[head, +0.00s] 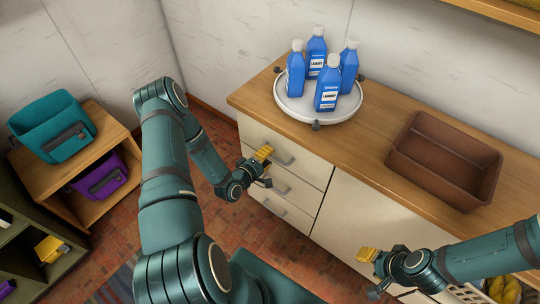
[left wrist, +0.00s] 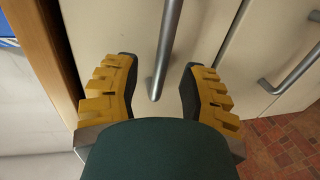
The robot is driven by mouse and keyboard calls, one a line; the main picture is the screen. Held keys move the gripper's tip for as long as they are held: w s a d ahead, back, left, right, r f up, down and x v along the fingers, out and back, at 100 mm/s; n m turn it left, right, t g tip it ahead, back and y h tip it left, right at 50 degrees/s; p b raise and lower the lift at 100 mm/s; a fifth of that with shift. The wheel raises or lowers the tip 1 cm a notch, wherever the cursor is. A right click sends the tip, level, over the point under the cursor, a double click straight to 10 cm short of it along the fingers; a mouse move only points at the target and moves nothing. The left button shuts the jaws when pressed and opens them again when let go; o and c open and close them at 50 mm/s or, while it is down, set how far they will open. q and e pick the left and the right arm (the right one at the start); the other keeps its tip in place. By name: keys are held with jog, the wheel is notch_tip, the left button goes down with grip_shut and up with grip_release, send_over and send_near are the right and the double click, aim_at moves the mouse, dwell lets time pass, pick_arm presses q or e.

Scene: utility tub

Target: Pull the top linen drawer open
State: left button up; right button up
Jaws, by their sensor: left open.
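The top linen drawer (head: 305,167) is the uppermost of several cream drawer fronts under the wooden counter; it looks closed. Its grey bar handle (head: 284,159) also shows in the left wrist view (left wrist: 167,45). My left gripper (head: 267,166) is open at this handle. In the left wrist view its yellow fingers (left wrist: 157,88) stand on either side of the bar's lower end, with gaps on both sides. My right gripper (head: 369,272) hangs before the cabinet door at the lower right; its finger gap is not clear.
A round white tray (head: 290,108) with several blue bottles (head: 327,85) stands on the counter (head: 375,125). A brown bin (head: 440,165) sits to its right. A low shelf (head: 105,150) with teal and purple bins is at left. Tiled floor before the drawers is clear.

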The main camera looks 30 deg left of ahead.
pick_arm(q)
jog(key=shift+x, duration=0.95)
grip_shut()
